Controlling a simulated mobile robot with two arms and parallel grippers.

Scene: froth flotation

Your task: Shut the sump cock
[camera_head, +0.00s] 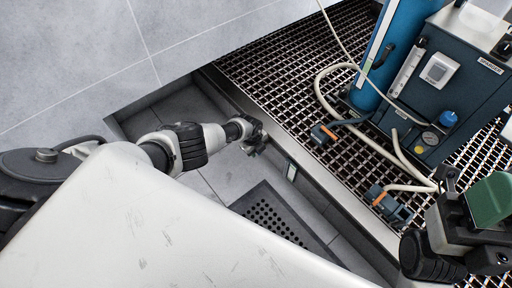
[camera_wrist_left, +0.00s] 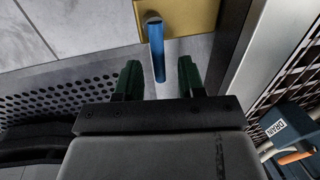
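In the left wrist view a blue lever (camera_wrist_left: 157,52) hangs from a brass-coloured block (camera_wrist_left: 190,16) and points down the picture. I take it for the sump cock. My left gripper (camera_wrist_left: 159,76) is open with green fingers, one on each side of the lever's free end, with gaps on both sides. In the head view my left gripper (camera_head: 256,143) is small, low beside the curb, and the lever cannot be made out there. My right gripper (camera_head: 478,215) is at the right edge, partly cut off; a green block shows on it, and its finger gap is unclear.
A metal curb (camera_head: 315,187) separates the sunken channel from the raised grating (camera_head: 290,70). A perforated plate (camera_head: 268,214) lies in the channel. Teal valves with orange handles (camera_head: 325,133) (camera_head: 390,205), pale hoses, a blue column (camera_head: 385,50) and an instrument box (camera_head: 440,95) stand on the grating.

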